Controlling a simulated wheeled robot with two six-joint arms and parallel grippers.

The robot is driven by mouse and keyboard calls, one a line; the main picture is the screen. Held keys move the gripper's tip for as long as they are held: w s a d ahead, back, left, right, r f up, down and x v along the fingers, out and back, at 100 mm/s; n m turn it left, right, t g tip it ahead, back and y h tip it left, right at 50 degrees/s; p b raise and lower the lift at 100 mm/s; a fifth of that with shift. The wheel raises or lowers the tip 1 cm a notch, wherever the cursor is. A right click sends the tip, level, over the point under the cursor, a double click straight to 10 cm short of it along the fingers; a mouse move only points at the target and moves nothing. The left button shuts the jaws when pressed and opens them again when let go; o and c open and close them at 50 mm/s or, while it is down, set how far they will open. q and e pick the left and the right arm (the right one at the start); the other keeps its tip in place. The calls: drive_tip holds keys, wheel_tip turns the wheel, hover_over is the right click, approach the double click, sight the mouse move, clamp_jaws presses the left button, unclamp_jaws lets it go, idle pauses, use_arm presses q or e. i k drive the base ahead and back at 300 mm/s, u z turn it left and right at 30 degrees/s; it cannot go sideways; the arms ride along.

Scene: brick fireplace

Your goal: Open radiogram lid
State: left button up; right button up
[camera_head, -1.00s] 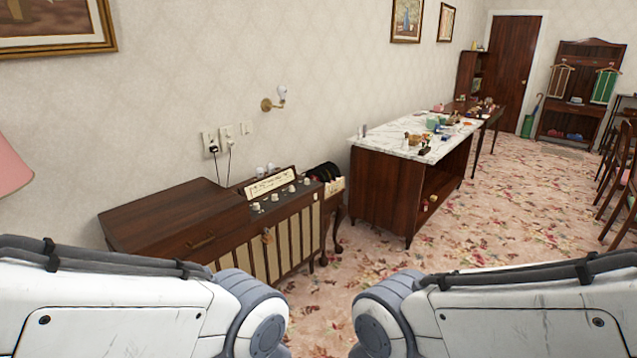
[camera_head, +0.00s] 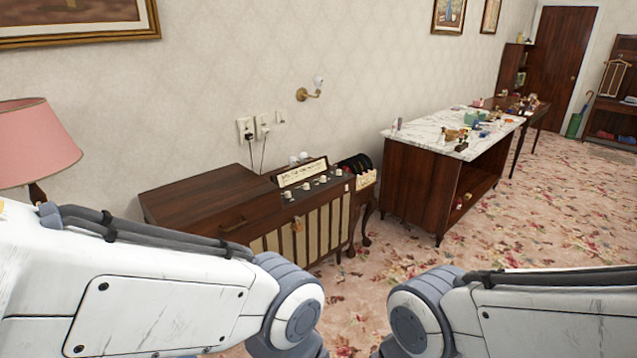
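The radiogram (camera_head: 240,212) is a dark wooden cabinet against the wall, left of the middle. Its flat wooden lid (camera_head: 205,198) on the left part lies closed. A handle (camera_head: 233,226) shows on its front. The right part has a raised dial panel (camera_head: 303,172), pale knobs and a striped front grille (camera_head: 318,235). My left arm hides the lower left of the cabinet. Both my arms cross the bottom of the picture, and neither gripper can be seen.
A marble-topped counter (camera_head: 445,132) with small items stands right of the radiogram. A pink lamp (camera_head: 35,140) is at the far left. Flowered carpet (camera_head: 540,235) lies clear on the right.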

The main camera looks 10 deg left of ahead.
sight(221, 202)
drive_tip(key=k, duration=0.6)
drive_tip(key=u, duration=1)
drive_tip(key=i, duration=1.5)
drive_tip(key=z, duration=0.5)
